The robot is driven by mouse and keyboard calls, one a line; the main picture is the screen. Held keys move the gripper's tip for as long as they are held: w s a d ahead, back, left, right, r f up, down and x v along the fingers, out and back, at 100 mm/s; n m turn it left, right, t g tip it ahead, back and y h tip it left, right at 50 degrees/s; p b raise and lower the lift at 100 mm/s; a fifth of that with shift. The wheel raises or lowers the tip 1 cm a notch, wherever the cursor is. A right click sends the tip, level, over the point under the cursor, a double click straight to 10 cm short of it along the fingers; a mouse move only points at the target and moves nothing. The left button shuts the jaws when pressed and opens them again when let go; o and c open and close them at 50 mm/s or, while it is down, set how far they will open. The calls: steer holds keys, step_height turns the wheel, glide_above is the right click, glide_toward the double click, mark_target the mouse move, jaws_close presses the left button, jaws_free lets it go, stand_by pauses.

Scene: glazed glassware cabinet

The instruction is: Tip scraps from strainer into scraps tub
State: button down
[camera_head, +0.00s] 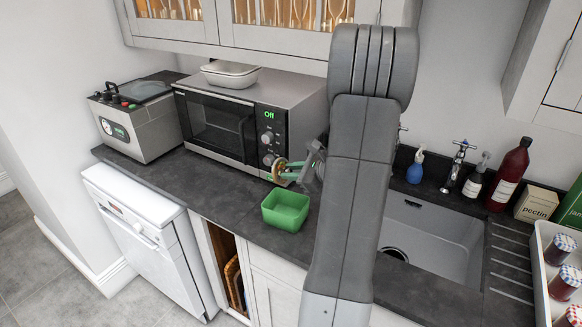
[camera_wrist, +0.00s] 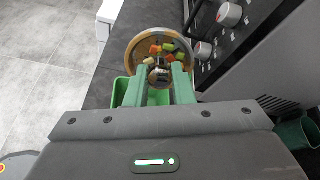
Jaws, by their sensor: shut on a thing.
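My gripper (camera_head: 305,168) is shut on the handle of the strainer (camera_head: 279,171), which it holds above the counter near the microwave's front right corner. In the wrist view, the strainer (camera_wrist: 135,50) is a round bowl with a tan rim beyond my green fingertips (camera_wrist: 166,75). Orange, green and pale scraps (camera_wrist: 165,49) lie in it. The green scraps tub (camera_head: 286,211) stands on the counter's front edge, below the strainer. In the wrist view, the tub (camera_wrist: 119,91) shows partly under the strainer and fingers. The tub's floor looks bare in the head view.
The microwave (camera_head: 243,125) stands close behind the strainer, its knobs near it. A sink (camera_head: 432,237) lies to the right, partly behind my arm. A grey machine (camera_head: 144,118) stands at the left. The counter (camera_head: 222,185) left of the tub is clear.

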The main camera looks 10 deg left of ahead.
steer(key=shift+r+y, duration=0.3)
steer(key=shift+a+f+h, duration=0.1)
steer(key=shift+f+h, duration=0.05)
steer(key=shift+h, duration=0.25)
steer(key=h, duration=0.1)
steer(key=r+g+h, duration=0.1)
steer(key=h, duration=0.1)
steer(key=r+h, duration=0.1)
steer(key=shift+w+a+g+h, duration=0.15)
steer(key=shift+a+g+h, duration=0.15)
steer(key=shift+a+g, duration=0.1)
steer(key=h, duration=0.1)
steer(key=r+g+h, duration=0.1)
steer(key=h, duration=0.1)
steer(key=a+r+g+h, duration=0.1)
steer(key=h, duration=0.1)
steer(key=shift+w+r, duration=0.2)
steer(key=shift+r, duration=0.05)
steer(key=shift+r+g+h, duration=0.3)
steer(key=shift+r+h, duration=0.1)
steer(key=shift+h, duration=0.5)
stand_by(1.4)
